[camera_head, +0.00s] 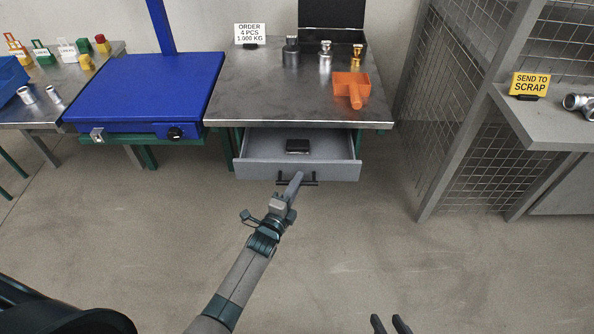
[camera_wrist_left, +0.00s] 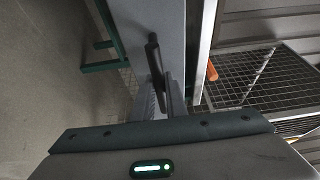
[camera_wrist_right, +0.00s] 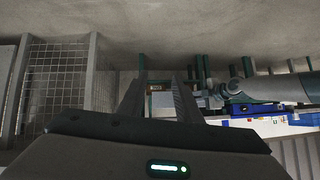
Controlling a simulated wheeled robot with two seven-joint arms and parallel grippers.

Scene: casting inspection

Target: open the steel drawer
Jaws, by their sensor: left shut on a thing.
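The grey steel drawer (camera_head: 250,171) under the steel-topped table is pulled out, and its inside shows. A small dark box (camera_head: 297,146) lies in it. The drawer's black bar handle (camera_head: 311,182) is on its front. My left gripper (camera_head: 295,182) is shut on this handle. The handle (camera_wrist_left: 153,55) also shows in the left wrist view, with the gripper's fingers at it; the exact contact is partly hidden. My right gripper (camera_head: 391,324) is at the bottom edge of the head view, far from the drawer. Its fingers (camera_wrist_right: 159,100) are apart with nothing between them.
On the table top (camera_head: 250,100) stand metal weights (camera_head: 325,57), an orange scoop-like part (camera_head: 352,88) and an order sign (camera_head: 250,34). A blue plate (camera_head: 150,85) is to the left. A mesh cage (camera_head: 455,100) stands to the right. The floor before the drawer is clear.

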